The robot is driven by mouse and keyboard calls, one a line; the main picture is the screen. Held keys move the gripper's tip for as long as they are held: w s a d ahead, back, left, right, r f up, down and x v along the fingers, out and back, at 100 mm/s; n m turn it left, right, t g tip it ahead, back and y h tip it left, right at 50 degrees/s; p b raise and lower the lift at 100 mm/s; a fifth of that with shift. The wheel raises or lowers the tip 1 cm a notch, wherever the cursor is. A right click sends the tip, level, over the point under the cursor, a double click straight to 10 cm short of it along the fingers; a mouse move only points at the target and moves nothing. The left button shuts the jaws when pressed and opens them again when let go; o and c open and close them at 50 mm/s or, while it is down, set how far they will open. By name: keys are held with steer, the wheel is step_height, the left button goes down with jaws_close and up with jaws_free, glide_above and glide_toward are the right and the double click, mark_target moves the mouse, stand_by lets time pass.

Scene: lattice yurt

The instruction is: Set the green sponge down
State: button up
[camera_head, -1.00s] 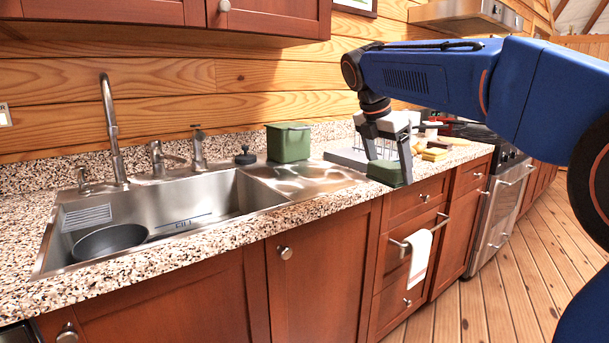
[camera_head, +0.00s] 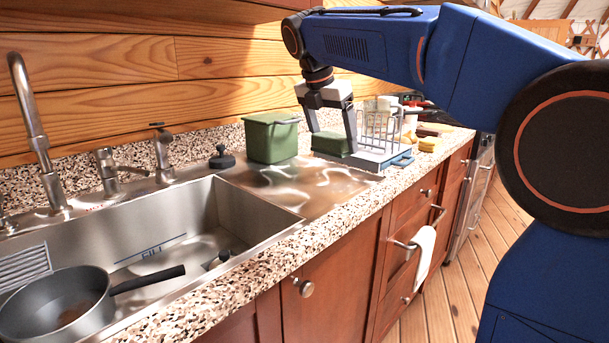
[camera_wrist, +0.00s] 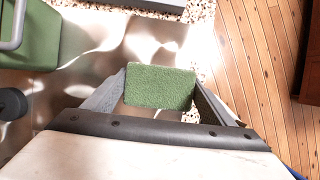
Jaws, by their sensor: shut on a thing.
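My gripper (camera_head: 334,143) is shut on the green sponge (camera_head: 333,145), a flat block with a rough top. In the wrist view the sponge (camera_wrist: 160,87) sits between the two fingers, with the steel drainboard (camera_wrist: 95,40) behind it.
The sink (camera_head: 225,220) with a dark pan (camera_head: 55,305) lies left of the drainboard. A black stopper (camera_head: 222,157) stands behind the drainboard. Yellow items (camera_head: 430,143) lie beyond the rack. The drainboard's front is bare, and a speckled counter (camera_head: 340,212) edges it.

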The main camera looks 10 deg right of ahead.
mark_target(326, 146)
steer(key=shift+f, duration=4.7)
steer(key=shift+f, duration=0.15)
steer(key=o, duration=1)
steer(key=v, duration=1.2)
steer(key=shift+r, duration=0.2)
steer(key=shift+d, duration=0.15)
